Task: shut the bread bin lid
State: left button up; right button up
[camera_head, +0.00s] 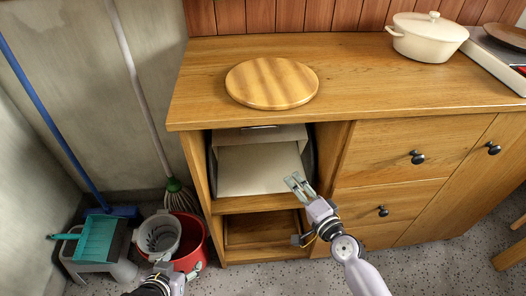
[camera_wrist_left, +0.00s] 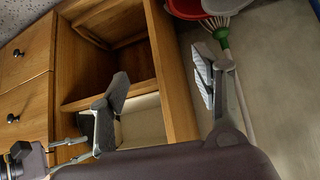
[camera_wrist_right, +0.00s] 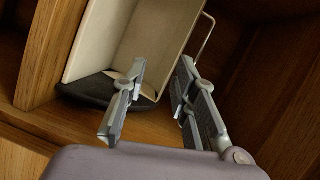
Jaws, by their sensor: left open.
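The bread bin (camera_head: 262,138) sits in the upper open compartment of the wooden cabinet, with dark rounded ends. Its front stands open and its pale inside shows; a broad cream panel (camera_head: 255,172), seemingly the lid, lies at the front. The right wrist view shows the bin's cream walls (camera_wrist_right: 150,40) and a thin wire handle (camera_wrist_right: 206,38). My left gripper (camera_head: 180,274) is low at the front left, open and empty, away from the bin (camera_wrist_left: 143,120).
A round wooden board (camera_head: 272,83) lies on the counter above the bin. A cream pot (camera_head: 428,37) stands at the back right. A red bucket (camera_head: 190,245), grey mop bucket (camera_head: 158,236), teal dustpan (camera_head: 97,238) and brooms crowd the floor at left. Drawers (camera_head: 385,203) flank the compartment's right.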

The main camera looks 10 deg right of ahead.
notch_tip(320, 180, up, 5)
jog(key=a+m+t+y+b, duration=0.1)
jog(key=t+b, duration=0.1)
pick_arm(q)
jog(key=s+a+r, duration=0.1)
jog(key=s+r, duration=0.1)
jog(key=s, duration=0.1)
pick_arm(e)
send_near(263, 139)
notch_tip(263, 139, up, 4)
jog(key=w, duration=0.1)
jog(key=x, duration=0.8)
jog(key=shift+w+a, duration=0.15)
jog(key=shift+a, duration=0.15)
jog(key=shift+w+a, duration=0.1)
jog(key=shift+w, duration=0.15)
pick_arm(q)
jog(key=w+r, duration=0.1)
jog(key=w+d+r+t, duration=0.1)
jog(key=w, duration=0.1)
jog(key=w+r+t, duration=0.1)
jog(key=shift+w+d+r+h, duration=0.15)
jog(key=shift+d+r+h, duration=0.15)
jog(key=shift+r, duration=0.05)
pick_arm(e)
grip_shut()
